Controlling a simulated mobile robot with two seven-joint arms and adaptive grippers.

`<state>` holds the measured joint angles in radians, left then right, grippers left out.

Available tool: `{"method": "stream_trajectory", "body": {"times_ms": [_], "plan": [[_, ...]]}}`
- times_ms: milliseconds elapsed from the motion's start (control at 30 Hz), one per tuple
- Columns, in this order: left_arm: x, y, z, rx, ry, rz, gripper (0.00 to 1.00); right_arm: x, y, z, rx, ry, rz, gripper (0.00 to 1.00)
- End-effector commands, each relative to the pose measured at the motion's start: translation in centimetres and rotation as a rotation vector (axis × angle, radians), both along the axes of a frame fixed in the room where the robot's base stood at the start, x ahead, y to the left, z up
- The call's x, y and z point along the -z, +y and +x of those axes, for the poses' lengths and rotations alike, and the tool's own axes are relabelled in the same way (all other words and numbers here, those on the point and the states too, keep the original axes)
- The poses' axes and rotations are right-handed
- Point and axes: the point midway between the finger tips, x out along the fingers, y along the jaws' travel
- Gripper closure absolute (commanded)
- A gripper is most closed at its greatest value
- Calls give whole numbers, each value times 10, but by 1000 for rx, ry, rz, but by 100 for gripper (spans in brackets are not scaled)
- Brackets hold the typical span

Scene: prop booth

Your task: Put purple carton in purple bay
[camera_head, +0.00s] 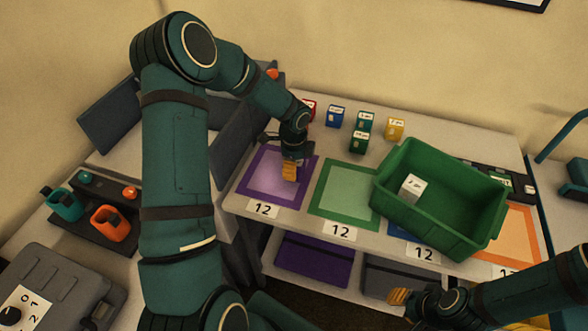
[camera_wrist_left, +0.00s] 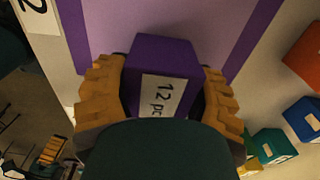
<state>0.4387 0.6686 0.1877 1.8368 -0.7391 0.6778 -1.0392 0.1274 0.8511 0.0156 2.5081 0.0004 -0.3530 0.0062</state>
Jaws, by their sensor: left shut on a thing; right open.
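The purple carton (camera_wrist_left: 160,62) with a "12 pc" label is between the fingers of my left gripper (camera_wrist_left: 165,90), which is shut on it. In the head view my left gripper (camera_head: 291,170) is over the purple bay (camera_head: 259,172), towards its right side, and hides the carton. The bay's purple border (camera_wrist_left: 98,30) lies behind the carton in the left wrist view. I cannot tell whether the carton touches the bay. My right gripper (camera_head: 400,297) is open, low in front of the table, away from the bays.
A green bay (camera_head: 327,202) lies right of the purple one. A green crate (camera_head: 480,240) with a white carton (camera_head: 412,187) inside covers much of the blue bay. Several small cartons, including a yellow one (camera_head: 395,128) and a blue one (camera_head: 336,116), stand behind the bays.

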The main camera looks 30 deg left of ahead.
Motion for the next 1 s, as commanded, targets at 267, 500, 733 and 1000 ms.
{"method": "stream_trajectory", "body": {"times_ms": [267, 500, 733, 1000], "plan": [[10, 0, 0, -1, -2, 0, 82, 2, 0, -1, -2, 2, 0, 66], [14, 0, 0, -1, -1, 0, 26, 4, 0, -1, -2, 3, 0, 66], [13, 0, 0, -1, -1, 0, 8, 4, 0, -1, -2, 3, 0, 66], [4, 1, 0, -1, -2, 1, 8, 0, 0, 0, 0, 1, 0, 66]]}}
